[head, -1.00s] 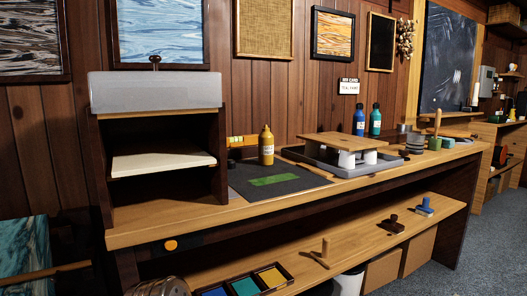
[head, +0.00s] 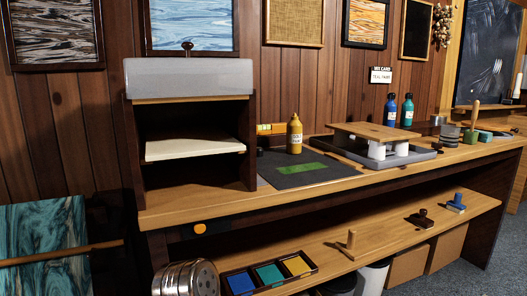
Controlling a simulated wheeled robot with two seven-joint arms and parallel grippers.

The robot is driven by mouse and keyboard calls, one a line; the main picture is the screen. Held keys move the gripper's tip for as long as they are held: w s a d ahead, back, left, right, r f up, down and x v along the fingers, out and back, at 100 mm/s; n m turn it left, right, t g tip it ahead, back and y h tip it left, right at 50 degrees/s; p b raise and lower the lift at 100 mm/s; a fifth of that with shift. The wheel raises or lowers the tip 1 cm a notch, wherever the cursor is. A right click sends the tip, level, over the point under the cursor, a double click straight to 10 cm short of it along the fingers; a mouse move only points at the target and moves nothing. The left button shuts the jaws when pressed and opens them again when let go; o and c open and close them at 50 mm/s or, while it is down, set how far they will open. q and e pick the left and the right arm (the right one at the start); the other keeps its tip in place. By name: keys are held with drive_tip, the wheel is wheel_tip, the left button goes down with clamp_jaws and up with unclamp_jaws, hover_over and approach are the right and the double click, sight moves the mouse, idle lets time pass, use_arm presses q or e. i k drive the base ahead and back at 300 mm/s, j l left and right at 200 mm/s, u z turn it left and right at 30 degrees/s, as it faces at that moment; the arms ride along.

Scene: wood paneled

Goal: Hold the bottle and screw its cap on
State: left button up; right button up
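A yellow bottle (head: 294,134) stands upright on the far part of a dark mat (head: 283,180) on the workbench. It has a narrow top and a pale label; whether its cap is on is too small to tell. A blue bottle (head: 390,111) and a teal bottle (head: 407,111) stand upright further right at the back, both with dark tops. A separate loose cap cannot be made out. Neither of my grippers shows in the head view.
A dark shelf unit with a grey top (head: 188,77) stands at the bench's left end. A grey tray (head: 416,156) with a raised wooden board (head: 377,132) is right of the mat. A green patch (head: 302,168) lies on the mat. The bench's front edge is clear.

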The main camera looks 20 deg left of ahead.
sight(294, 127)
drive_tip(key=l+u, duration=0.1)
drive_tip(key=u, duration=0.4)
drive_tip(key=l+u, duration=0.1)
drive_tip(key=u, duration=0.35)
drive_tip(key=l+u, duration=0.1)
drive_tip(key=u, duration=0.4)
drive_tip(key=l+u, duration=0.25)
drive_tip(key=l, duration=0.15)
drive_tip(key=k+l+u, duration=0.1)
drive_tip(key=l+u, duration=0.15)
drive_tip(key=k+l+u, duration=0.25)
drive_tip(key=l, duration=0.2)
drive_tip(key=l+u, duration=0.3)
drive_tip(key=k+l, duration=0.2)
drive_tip(key=l, duration=0.15)
drive_tip(key=k+l, duration=0.15)
drive_tip(key=l, duration=0.15)
drive_tip(key=k+l, duration=0.2)
drive_tip(key=l, duration=0.15)
drive_tip(key=u, duration=0.05)
